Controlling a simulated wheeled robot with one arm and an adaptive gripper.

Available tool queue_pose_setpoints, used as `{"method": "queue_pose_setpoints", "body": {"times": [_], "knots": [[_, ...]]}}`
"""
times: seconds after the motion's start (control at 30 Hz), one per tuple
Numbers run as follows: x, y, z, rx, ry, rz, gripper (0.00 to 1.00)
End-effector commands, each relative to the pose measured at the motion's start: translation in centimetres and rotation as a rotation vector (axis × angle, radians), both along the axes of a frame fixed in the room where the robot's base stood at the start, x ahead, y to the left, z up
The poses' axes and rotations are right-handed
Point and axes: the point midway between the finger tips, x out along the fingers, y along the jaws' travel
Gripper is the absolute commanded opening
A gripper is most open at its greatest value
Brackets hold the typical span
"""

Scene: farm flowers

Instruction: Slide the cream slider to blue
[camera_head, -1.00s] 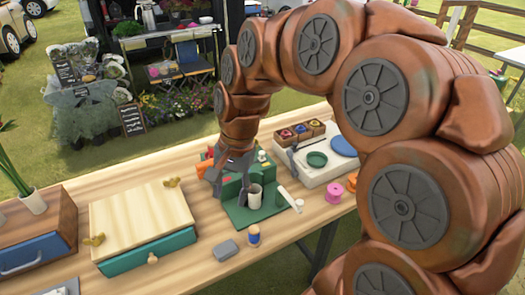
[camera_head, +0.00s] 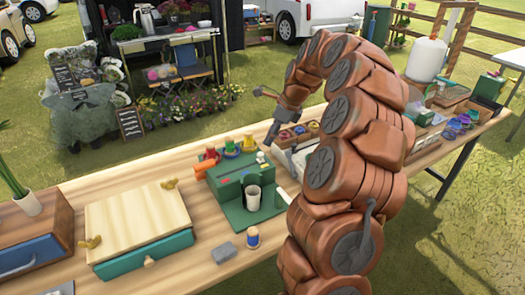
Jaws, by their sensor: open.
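A green machine (camera_head: 229,187) stands on the wooden table, with a pale cup (camera_head: 253,197) at its front. One finger points left, the other down. My arm hides part of the table to the right.
A cream-topped box (camera_head: 140,218) with a teal drawer stands left of the machine. A grey block (camera_head: 227,252) and a small blue-and-cream bottle (camera_head: 252,237) lie near the front edge. Small wooden boxes (camera_head: 287,138) with colored contents stand behind my arm.

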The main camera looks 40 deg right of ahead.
Motion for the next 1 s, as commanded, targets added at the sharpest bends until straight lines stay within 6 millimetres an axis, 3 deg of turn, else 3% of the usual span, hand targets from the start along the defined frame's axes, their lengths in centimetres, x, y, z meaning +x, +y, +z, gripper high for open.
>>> {"method": "queue_pose_setpoints", "body": {"times": [0.6, 0.87, 1.0], "knots": [[2.0, 2.0, -6.5, 0.001, 0.001, 0.006, 0.48], [2.1, 2.0, -6.8, 0.000, 0.000, 0.005, 0.48], [2.1, 2.0, -6.8, 0.000, 0.000, 0.005, 0.35]]}}
